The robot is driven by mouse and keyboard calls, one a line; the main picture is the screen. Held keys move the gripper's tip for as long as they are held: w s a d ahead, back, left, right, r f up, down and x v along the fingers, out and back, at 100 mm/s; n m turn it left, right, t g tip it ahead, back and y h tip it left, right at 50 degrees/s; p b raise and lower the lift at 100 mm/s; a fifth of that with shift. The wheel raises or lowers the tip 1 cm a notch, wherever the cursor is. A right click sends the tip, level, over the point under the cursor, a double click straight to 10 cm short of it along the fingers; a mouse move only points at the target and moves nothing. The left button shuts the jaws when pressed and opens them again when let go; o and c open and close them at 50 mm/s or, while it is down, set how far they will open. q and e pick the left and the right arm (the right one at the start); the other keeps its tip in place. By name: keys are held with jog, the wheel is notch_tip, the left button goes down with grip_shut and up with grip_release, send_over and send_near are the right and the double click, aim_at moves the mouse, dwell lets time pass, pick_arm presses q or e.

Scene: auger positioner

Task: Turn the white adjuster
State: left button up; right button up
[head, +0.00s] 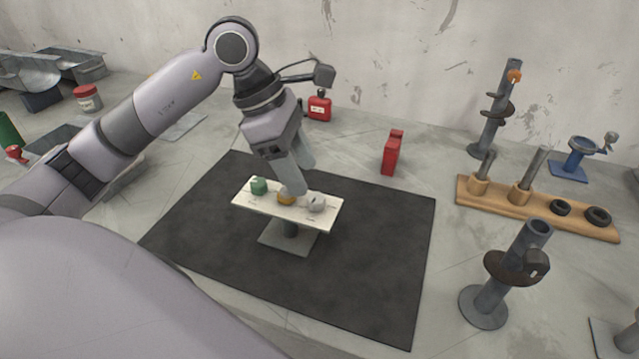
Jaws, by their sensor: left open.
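The white adjuster (316,203) is a small rounded knob at the right end of a cream-coloured board (270,208) on a grey stand. A yellow-brown adjuster (286,198) sits in the middle of the board and a green one (259,186) at the left end. My left gripper (296,182) is open and points down over the board, just left of the white adjuster. Its fingers partly hide the yellow-brown adjuster. I cannot tell whether a finger touches either one. My right gripper is not in view.
The stand is on a dark mat (375,270) with free room around it. To the right are a wooden rack (560,218) and a grey post stand (490,300). A wall closes off the back.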

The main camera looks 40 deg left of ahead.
aim_at(315, 197)
pick_arm(q)
jog(key=x, duration=0.5)
grip_shut()
jog(key=shift+f+n, duration=0.15)
jog(key=shift+n, duration=0.15)
jog(key=shift+n+t+b, duration=0.3)
jog(key=shift+d, duration=0.1)
grip_release()
